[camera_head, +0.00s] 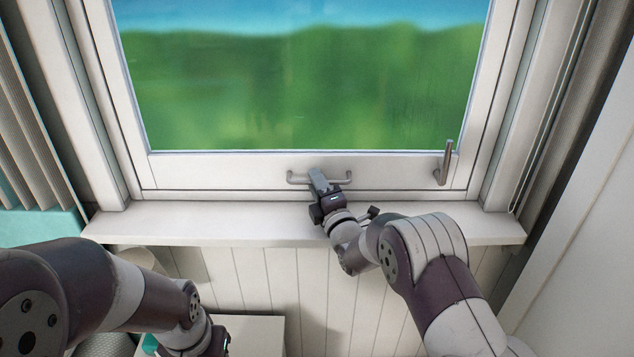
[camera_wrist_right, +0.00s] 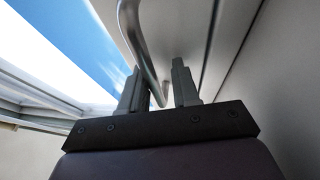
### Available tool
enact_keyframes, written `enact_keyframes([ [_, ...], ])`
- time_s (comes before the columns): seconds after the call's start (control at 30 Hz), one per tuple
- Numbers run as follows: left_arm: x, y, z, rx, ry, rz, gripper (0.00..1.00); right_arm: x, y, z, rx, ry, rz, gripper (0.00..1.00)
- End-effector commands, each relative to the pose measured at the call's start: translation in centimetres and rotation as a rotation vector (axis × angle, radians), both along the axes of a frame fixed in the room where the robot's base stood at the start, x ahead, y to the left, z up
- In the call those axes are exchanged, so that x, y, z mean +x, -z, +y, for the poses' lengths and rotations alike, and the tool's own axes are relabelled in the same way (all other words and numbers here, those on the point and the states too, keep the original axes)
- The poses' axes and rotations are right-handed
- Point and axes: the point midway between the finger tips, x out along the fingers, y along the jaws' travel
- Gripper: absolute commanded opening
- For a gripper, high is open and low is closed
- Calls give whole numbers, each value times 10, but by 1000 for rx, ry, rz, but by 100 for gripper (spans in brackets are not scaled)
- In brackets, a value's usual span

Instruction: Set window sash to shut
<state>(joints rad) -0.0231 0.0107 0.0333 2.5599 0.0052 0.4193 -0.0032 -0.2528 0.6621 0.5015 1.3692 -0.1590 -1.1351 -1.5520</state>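The white window sash (camera_head: 240,170) fills the upper middle of the head view, with a grey bar handle (camera_head: 298,178) on its bottom rail. An upright lever (camera_head: 444,163) stands at the rail's right end. I cannot tell how wide any gap between sash and frame is. My right gripper (camera_head: 319,180) is at the bar handle and hides its middle. In the right wrist view the bar (camera_wrist_right: 146,50) runs between the two fingers (camera_wrist_right: 159,88), which stand apart with space beside the bar. My left gripper is low at the bottom edge, its fingers cut off.
The window sill (camera_head: 200,223) runs below the sash, under my right wrist. Blinds or curtains hang at both sides (camera_head: 28,130). A pale box-like surface (camera_head: 262,335) stands below the sill, near my left arm. The sill is clear of objects.

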Motion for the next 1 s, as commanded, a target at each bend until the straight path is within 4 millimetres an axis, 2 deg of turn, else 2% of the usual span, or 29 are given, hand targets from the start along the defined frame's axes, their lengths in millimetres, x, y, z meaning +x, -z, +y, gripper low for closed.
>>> enact_keyframes([
  [0.03, 0, 1, 0, 0, 0, 0, 43, -1, 5, 0, -3, 1, 10, 23],
  [0.37, 0, 2, 0, 0, 0, 0, 43, -5, 4, -2, -2, 0, 5, 23],
  [0.47, 0, 6, 0, 0, 0, 0, 43, -18, 6, -8, -1, 1, 5, 23],
  [0.8, 0, 22, 0, 0, 0, 0, 43, -88, 19, -37, -1, 1, 2, 23],
  [1.0, 0, 25, 0, 0, 0, 0, 43, -113, 21, -47, -1, 0, 0, 23],
])
